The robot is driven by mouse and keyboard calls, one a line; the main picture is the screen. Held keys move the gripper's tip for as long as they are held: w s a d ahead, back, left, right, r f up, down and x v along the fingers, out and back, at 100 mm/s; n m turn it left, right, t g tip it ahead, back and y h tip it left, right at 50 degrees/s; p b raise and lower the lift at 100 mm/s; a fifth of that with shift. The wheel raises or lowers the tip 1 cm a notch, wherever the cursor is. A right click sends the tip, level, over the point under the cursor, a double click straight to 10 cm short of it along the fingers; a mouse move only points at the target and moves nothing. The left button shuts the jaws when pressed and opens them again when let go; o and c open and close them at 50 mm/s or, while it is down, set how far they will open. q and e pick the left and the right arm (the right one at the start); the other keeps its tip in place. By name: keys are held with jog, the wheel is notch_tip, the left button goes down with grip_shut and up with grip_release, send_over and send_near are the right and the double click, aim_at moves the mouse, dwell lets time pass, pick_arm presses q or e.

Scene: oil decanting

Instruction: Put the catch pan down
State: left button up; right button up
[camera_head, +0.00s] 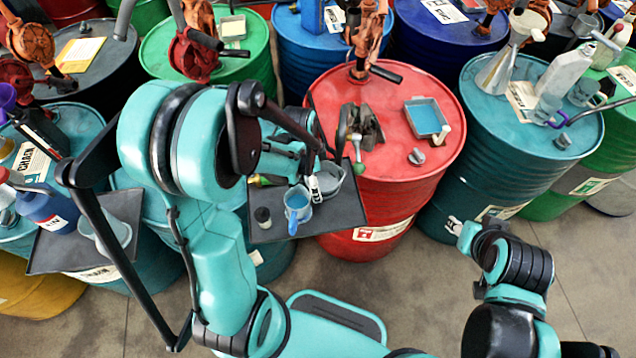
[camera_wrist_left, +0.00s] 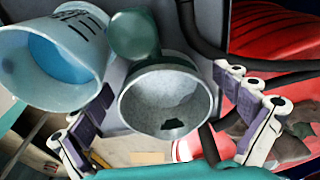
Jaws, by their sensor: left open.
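The fingers are open and stand apart on either side of the pan. Whether its underside rests on the shelf is hidden.
A measuring cup with blue liquid (camera_head: 298,203) stands close beside the pan. The red drum (camera_head: 385,170) holds a square tray of blue liquid (camera_head: 428,117), a small grey cap (camera_head: 417,156) and a dark pump fitting (camera_head: 364,130). Several crowded drums stand behind.

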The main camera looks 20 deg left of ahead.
pick_arm(q)
jog(key=shift+f, duration=0.15)
jog(key=c, duration=1.5)
